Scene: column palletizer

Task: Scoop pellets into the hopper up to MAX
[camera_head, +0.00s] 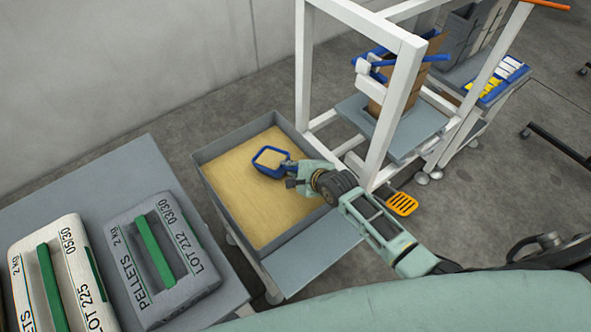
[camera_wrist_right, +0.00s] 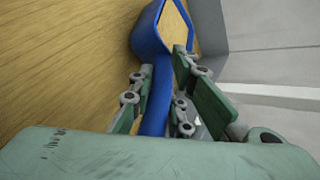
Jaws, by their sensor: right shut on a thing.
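A blue scoop (camera_head: 270,161) is over the tan pellets (camera_head: 244,196) in a grey bin (camera_head: 213,203). Tan shows inside the scoop's rim; I cannot tell how full it is. My right gripper (camera_head: 296,176) is shut on the scoop's handle, above the bin's right half. In the right wrist view the blue handle (camera_wrist_right: 158,100) runs between the green fingers, and the scoop's head is at the top. I cannot tell whether the scoop touches the pellets. I cannot make out a hopper or a MAX mark for certain. My left gripper is not in view.
A white frame (camera_head: 303,70) stands behind the bin, with a brown blue-edged object (camera_head: 408,85) on a grey shelf (camera_head: 418,128). Pellet bags (camera_head: 160,255) with green strips lie on a grey table (camera_head: 80,188) at left. An orange slotted piece (camera_head: 402,204) is near my right arm.

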